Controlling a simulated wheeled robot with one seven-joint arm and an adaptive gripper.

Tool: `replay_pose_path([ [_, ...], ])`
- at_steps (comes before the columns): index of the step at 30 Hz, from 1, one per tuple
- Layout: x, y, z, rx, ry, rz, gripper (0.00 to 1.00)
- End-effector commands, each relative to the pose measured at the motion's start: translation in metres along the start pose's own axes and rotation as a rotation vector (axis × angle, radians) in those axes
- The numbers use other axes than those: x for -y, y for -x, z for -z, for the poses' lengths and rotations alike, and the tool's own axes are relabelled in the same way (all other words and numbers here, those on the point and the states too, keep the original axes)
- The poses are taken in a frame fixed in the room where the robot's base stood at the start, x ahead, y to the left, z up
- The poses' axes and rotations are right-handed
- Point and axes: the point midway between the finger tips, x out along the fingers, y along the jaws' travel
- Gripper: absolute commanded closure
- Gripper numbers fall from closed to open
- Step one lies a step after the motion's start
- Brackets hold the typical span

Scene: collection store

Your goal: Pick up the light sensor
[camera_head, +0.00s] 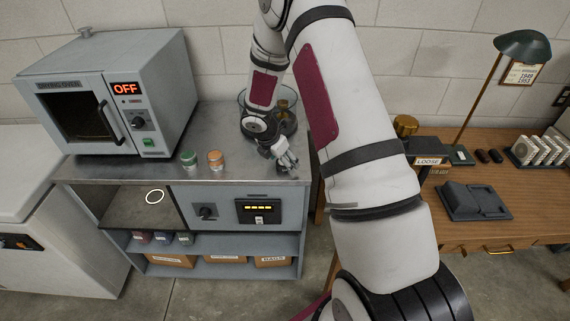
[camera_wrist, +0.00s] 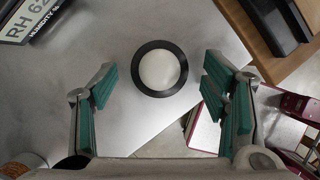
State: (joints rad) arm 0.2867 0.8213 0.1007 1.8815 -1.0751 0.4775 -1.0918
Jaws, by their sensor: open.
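The light sensor appears to be the round white dome with a black ring (camera_wrist: 160,69) in the wrist view. It sits on the grey metal bench top (camera_wrist: 125,110), near the bench edge. My gripper (camera_wrist: 158,85) is open, with its green-padded fingers spread to the left and right of the dome and apart from it. In the head view my gripper (camera_head: 288,163) hangs over the right front corner of the bench; the sensor is not clearly visible there.
A humidity display (camera_wrist: 28,22) lies left of the dome. Green (camera_head: 189,158) and orange (camera_head: 216,159) jars stand left of my gripper. A glass vessel (camera_head: 290,116) is behind it. A drying oven (camera_head: 165,85) stands at left. A wooden desk (camera_head: 480,170) is across a gap.

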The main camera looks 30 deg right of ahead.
Motion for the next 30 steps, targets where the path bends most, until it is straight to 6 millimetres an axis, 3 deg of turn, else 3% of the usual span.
replay_pose_path([
  [9,-0.0005,-0.0049,0.0004,0.0,0.0,-0.001,0.32],
  [16,-0.0004,-0.0048,0.0004,0.0,0.0,-0.001,0.84],
  [30,-0.001,-0.0002,-0.0022,0.001,-0.001,-0.001,0.85],
])
